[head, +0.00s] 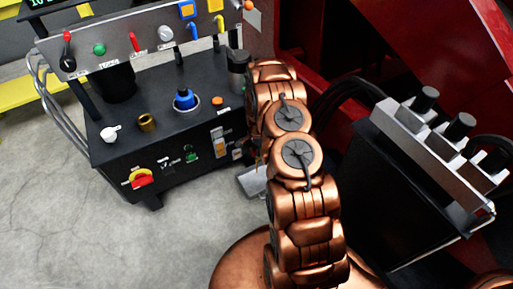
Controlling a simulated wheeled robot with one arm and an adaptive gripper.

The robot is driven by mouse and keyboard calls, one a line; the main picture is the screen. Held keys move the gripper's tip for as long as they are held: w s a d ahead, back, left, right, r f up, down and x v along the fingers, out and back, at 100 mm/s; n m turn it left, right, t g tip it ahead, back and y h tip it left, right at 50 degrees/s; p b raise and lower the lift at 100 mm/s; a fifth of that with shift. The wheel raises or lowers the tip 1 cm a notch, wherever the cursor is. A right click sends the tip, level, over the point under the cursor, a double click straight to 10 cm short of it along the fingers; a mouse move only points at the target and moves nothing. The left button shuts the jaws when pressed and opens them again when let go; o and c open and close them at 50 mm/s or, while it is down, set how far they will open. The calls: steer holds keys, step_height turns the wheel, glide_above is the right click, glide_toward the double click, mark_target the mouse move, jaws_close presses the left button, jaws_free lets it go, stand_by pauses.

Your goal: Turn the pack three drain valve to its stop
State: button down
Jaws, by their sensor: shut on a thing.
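Nothing in the head view is legibly marked as the pack three drain valve, so I cannot tell which part it is. The black control cabinet (115,165) at left carries a grey panel (117,58) with coloured levers and knobs, among them a red lever (135,43), a blue lever (193,30) and a yellow lever (218,28). Their labels are too small to read. My copper-coloured arm runs up the middle of the view, its upper part beside the cabinet's right side. My gripper is hidden, and so is whatever it touches.
A black unit with a grey block (398,122) and several black knobs, one of them nearest the top (427,97), stands at right. Dark hoses (345,92) run behind my arm. A red structure (300,38) fills the back right. Grey floor (60,240) is clear at lower left.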

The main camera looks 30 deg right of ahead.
steer(key=shift+r+m+p, duration=0.1)
steer(key=shift+m+p, duration=0.45)
steer(key=shift+m, duration=0.55)
steer(key=c, duration=1.1)
jaws_free()
steer(key=shift+c, duration=0.2)
step_height(320, 180, up, 12)
